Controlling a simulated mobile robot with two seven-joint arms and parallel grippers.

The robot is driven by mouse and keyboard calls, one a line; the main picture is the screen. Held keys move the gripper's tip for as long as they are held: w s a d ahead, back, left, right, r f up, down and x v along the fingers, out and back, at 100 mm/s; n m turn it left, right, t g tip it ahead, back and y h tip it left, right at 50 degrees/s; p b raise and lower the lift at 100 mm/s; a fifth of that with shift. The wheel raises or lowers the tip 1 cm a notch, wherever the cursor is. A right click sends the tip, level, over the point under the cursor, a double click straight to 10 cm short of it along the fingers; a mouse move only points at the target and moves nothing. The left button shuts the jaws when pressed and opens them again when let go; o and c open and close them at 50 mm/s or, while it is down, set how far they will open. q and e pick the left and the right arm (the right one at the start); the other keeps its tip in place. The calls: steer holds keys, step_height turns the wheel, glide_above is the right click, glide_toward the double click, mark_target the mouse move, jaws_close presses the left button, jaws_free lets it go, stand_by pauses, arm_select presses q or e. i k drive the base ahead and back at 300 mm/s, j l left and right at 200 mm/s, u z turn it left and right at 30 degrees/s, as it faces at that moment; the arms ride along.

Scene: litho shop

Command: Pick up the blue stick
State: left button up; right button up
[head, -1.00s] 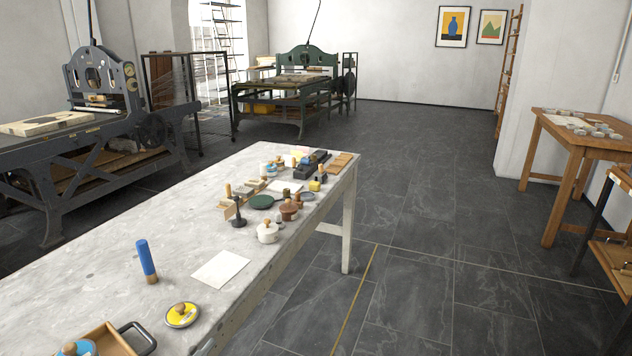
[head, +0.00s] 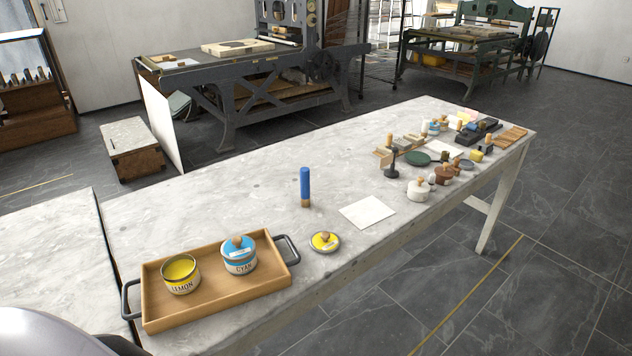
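Neither of my grippers shows in the head view.
A wooden tray (head: 215,300) with dark handles holds an open lemon tin (head: 181,274) and a cyan tin (head: 239,255) at the front left. Pots, a dark stand (head: 392,167) and tools crowd the table's far right end. A press (head: 250,85) stands behind.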

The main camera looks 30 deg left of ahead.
mark_target(304, 171)
steer(key=u, duration=2.1)
steer(key=l+u, duration=0.6)
steer(key=u, duration=0.15)
steer(key=k+l+u, duration=0.15)
steer(key=l, duration=0.2)
steer(key=k+l+u, duration=0.2)
steer(key=l, duration=0.15)
steer(key=k+l, duration=0.1)
steer(key=l, duration=0.25)
steer(key=k+l+u, duration=0.1)
steer(key=l, duration=0.3)
